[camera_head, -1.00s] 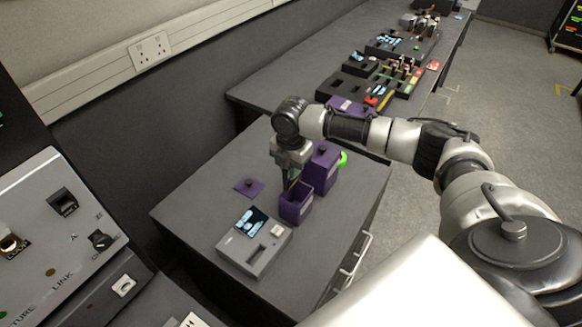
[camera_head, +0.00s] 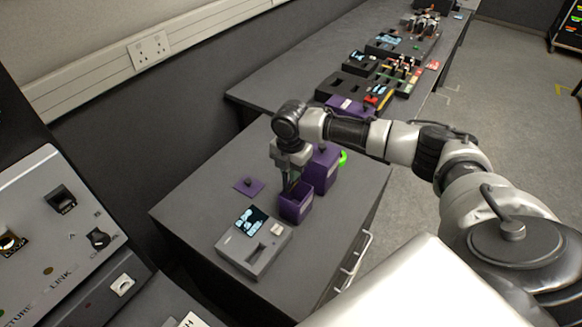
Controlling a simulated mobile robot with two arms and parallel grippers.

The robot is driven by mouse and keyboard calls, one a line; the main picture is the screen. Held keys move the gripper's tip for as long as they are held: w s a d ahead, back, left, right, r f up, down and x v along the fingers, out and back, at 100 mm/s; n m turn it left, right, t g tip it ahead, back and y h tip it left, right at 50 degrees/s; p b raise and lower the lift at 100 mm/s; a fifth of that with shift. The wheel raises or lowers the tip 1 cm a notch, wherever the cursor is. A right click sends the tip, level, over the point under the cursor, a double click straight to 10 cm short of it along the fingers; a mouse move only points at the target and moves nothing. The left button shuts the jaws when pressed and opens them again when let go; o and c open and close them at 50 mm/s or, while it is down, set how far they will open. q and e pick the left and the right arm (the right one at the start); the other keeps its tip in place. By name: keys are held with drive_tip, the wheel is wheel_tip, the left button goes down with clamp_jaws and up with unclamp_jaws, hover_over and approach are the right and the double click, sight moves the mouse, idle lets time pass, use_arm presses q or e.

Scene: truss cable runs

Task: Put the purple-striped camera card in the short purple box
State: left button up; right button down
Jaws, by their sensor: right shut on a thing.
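The short purple box (camera_head: 296,207) stands open on the grey cabinet top. Its flat purple lid with a dark knob (camera_head: 249,187) lies to its left. My right gripper (camera_head: 291,183) points down at the short box's opening, with its fingertips at or just inside the rim. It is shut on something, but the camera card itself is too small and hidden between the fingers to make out. A taller purple box (camera_head: 321,172) stands right behind, partly hidden by my right gripper. My left gripper is not in view.
A grey device with a screen and slot (camera_head: 254,242) sits in front of the short box. A long bench (camera_head: 300,85) at the back holds black trays and coloured parts. A grey control panel (camera_head: 60,235) stands at left. The cabinet's front left top is clear.

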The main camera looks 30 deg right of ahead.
drive_tip(key=shift+f, duration=0.15)
idle(0.4)
drive_tip(key=shift+f, duration=0.1)
drive_tip(key=shift+f+b, duration=0.6)
drive_tip(key=shift+f, duration=0.55)
drive_tip(key=shift+f, duration=0.3)
drive_tip(key=shift+f+b, duration=0.45)
drive_tip(key=shift+f, duration=0.3)
drive_tip(key=shift+f, duration=0.15)
drive_tip(key=c, duration=1)
unclamp_jaws()
drive_tip(key=shift+c, duration=0.5)
